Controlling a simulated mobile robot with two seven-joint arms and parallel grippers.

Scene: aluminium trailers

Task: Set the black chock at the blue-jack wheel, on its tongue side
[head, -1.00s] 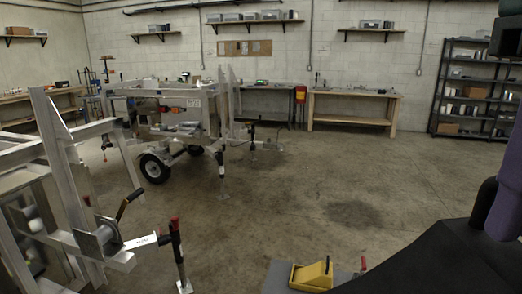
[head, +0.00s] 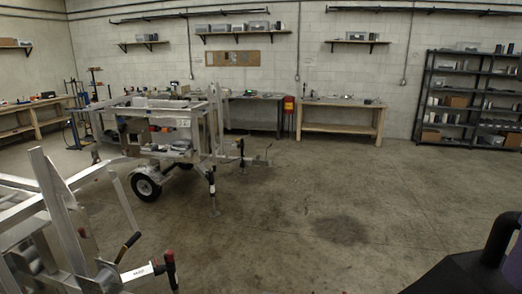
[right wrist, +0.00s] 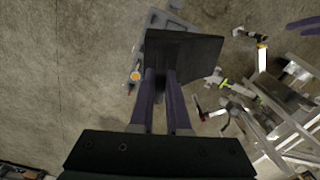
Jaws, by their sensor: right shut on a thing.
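In the right wrist view my right gripper (right wrist: 167,76) is shut on the black chock (right wrist: 185,52), a dark wedge held above the floor. The chock and the gripper tips are outside the head view. In the head view an aluminium trailer stands at the middle left, with a black-tyred wheel (head: 147,187) facing me and a second wheel partly hidden behind it. Its jack leg (head: 212,190) looks black, with no clear blue. A nearer trailer (head: 60,215) is cut off at the left, with a red-topped jack (head: 170,266).
A grey platform (right wrist: 152,43) lies below the chock in the right wrist view, with a small orange thing on it. Trailer frames (right wrist: 285,125) are at the right of that view. Workbenches (head: 340,118) and a shelf rack (head: 470,98) line the back. The middle floor (head: 320,205) is clear.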

